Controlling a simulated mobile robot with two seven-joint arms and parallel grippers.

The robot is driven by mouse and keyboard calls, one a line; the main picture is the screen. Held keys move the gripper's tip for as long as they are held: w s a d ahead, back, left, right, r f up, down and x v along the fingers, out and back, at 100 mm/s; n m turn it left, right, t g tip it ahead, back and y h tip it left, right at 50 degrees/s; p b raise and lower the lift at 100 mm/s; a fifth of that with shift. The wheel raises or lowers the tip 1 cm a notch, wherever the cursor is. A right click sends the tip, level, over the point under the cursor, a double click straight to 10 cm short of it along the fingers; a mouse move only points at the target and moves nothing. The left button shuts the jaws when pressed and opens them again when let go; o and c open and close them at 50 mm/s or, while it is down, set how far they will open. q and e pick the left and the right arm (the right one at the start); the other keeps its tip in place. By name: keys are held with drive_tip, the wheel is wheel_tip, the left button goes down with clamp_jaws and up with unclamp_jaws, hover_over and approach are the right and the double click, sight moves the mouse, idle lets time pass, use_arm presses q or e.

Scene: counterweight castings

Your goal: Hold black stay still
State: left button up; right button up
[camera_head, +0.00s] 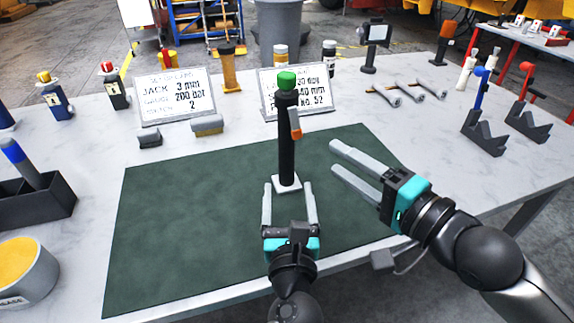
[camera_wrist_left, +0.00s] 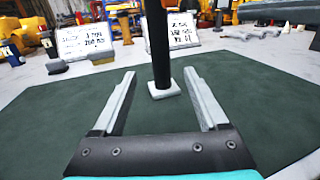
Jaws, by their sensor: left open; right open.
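The black stay (camera_head: 287,140) stands upright on a small white square base on the dark green mat (camera_head: 160,235). It has a green top and an orange-tipped lever on its right side. In the left wrist view the black stay (camera_wrist_left: 157,45) rises just beyond the fingertips, and its top is cut off. My left gripper (camera_head: 289,188) is open, its fingers pointing at the stay's foot from the near side; in the wrist view nothing is between them. My right gripper (camera_head: 338,162) is open and empty, to the right of the stay, with its fingers pointing left.
Two printed sign boards (camera_head: 175,95) stand behind the mat, with brushes (camera_head: 207,125) before the left one. Metal rods (camera_head: 405,90) and dark V-shaped holders (camera_head: 485,132) lie at right. A black box (camera_head: 35,203) and a yellow-filled tub (camera_head: 25,272) stand at left. The mat's left part is clear.

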sight(286, 152)
use_arm(q)
drive_tip(key=w, duration=1.2)
drive_tip(key=shift+w+a, duration=0.2)
drive_tip(key=shift+w, duration=0.2)
clamp_jaws()
idle(0.8)
